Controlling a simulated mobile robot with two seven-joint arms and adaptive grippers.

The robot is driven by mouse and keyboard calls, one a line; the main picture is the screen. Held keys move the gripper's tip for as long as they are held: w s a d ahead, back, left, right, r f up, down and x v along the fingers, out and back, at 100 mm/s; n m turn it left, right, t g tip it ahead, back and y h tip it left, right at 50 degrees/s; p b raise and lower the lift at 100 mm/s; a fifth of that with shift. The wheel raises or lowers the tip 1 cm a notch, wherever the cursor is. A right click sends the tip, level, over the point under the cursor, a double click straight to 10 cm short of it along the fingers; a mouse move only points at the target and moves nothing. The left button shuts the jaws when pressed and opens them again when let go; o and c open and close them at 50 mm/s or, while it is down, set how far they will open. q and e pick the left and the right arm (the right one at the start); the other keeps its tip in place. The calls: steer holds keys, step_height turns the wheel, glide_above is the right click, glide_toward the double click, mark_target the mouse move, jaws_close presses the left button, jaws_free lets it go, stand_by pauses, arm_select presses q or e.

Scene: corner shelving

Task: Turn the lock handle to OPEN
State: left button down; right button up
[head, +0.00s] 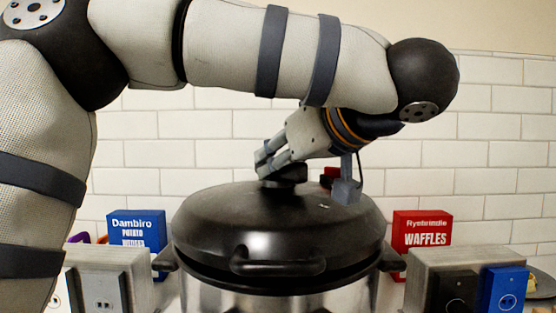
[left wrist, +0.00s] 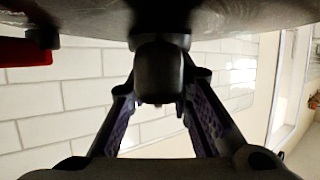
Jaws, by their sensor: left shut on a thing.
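A large pot with a domed black lid (head: 280,215) stands in the middle of the head view. The dark lock handle (head: 290,174) sits on top of the lid. It also shows in the left wrist view (left wrist: 158,75), between the two fingers. My left gripper (head: 267,163) reaches in from above and is shut on the lock handle; its fingers (left wrist: 155,110) lie on either side of it in the left wrist view. I cannot read any OPEN mark, and the handle's exact angle is hard to tell. My right gripper is out of view.
A red part (head: 329,176) sits on the lid behind the handle. A blue box (head: 136,232) stands left of the pot and a red waffle box (head: 421,232) right. Metal appliances (head: 105,275) flank the pot in front. White tiled wall is behind.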

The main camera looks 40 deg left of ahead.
arm_select(q)
steer(key=n+g, duration=0.4)
steer(key=g, duration=0.1)
steer(key=shift+n, duration=0.4)
steer(key=shift+n+g, duration=1.5)
steer(key=shift+g, duration=0.6)
steer(key=shift+n+g+h, duration=0.3)
steer(key=shift+h, duration=0.1)
steer(key=c, duration=1.4)
jaws_free()
steer(key=shift+c, duration=0.2)
